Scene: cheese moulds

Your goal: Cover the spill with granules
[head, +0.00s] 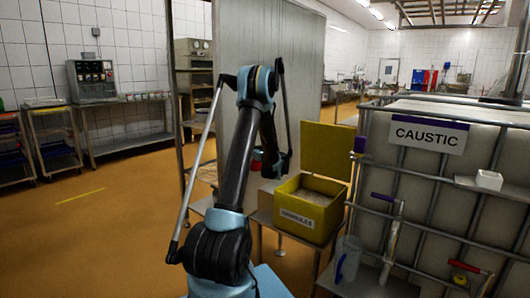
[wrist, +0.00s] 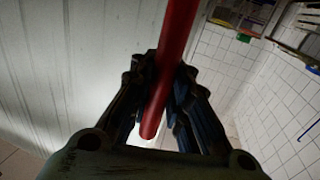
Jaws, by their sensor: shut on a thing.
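My gripper (wrist: 160,100) is shut on a red rod-like handle (wrist: 172,50) in the wrist view. What the handle belongs to is out of that view. In the head view my arm largely hides the gripper, and a small bit of red (head: 256,161) shows beside the arm's far end. A yellow box labelled GRANULES (head: 322,227) stands open with its lid raised, and pale granules (head: 308,197) lie inside. The box is just right of and below my arm's end. I cannot make out a spill in either view.
A large caged tank labelled CAUSTIC (head: 427,135) fills the right side. A clear jug (head: 347,259) stands on a low shelf before it. A grey panel (head: 240,50) rises behind my arm. The orange floor (head: 90,235) at left is open, with shelving (head: 125,150) along the wall.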

